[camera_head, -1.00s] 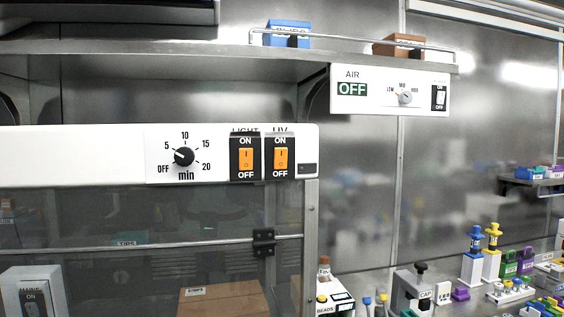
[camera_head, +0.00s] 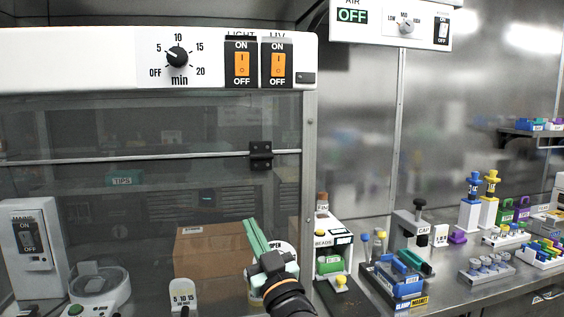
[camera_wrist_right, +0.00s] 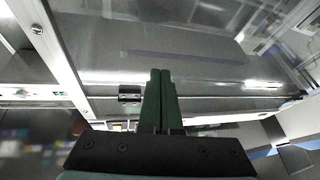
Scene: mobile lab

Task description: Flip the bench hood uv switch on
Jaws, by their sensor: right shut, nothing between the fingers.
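The UV switch (camera_head: 278,63) is an orange rocker on a black plate marked ON and OFF, at the right end of the white hood panel (camera_head: 80,58) in the head view. The similar LIGHT switch (camera_head: 242,63) sits just left of it. My right gripper (camera_head: 250,222) has long green fingers pointing up, shut and empty, in front of the hood glass and well below the switch. The shut fingers also show in the right wrist view (camera_wrist_right: 160,72), with the glass beyond. The switch is not clear in the wrist view. My left gripper is not in view.
A timer knob (camera_head: 176,56) is left of the switches. A black latch (camera_head: 261,155) is on the hood's glass front, between gripper and panel. The AIR box (camera_head: 390,22) is at upper right. A bead dispenser (camera_head: 333,240) and racks crowd the bench at right.

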